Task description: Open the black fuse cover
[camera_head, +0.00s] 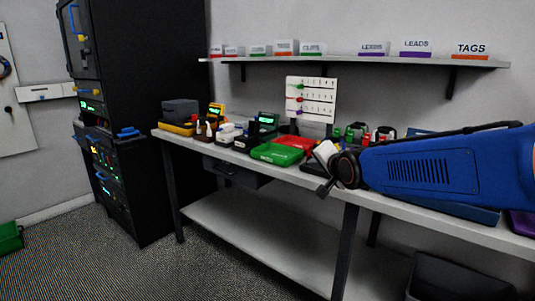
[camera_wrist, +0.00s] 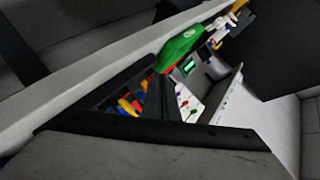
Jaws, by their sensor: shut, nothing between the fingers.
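A tall black cabinet (camera_head: 128,170) stands at the left in the head view, with blue and yellow handles and lit green and coloured indicators. I cannot tell which of its dark panels, if any, is the black fuse cover. My gripper (camera_head: 325,188) is at the end of my blue arm, above the front edge of the workbench at right of centre, well apart from the cabinet. It is small and dark there. In the wrist view, the dark fingers (camera_wrist: 168,98) appear together, with nothing seen held between them.
The workbench (camera_head: 300,182) holds a green tray (camera_head: 276,152), a red tray (camera_head: 295,141), a grey-and-yellow case (camera_head: 179,115) and small devices. A labelled shelf (camera_head: 370,60) hangs above. A dark drawer (camera_head: 236,172) is under the top. The floor before the bench is clear.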

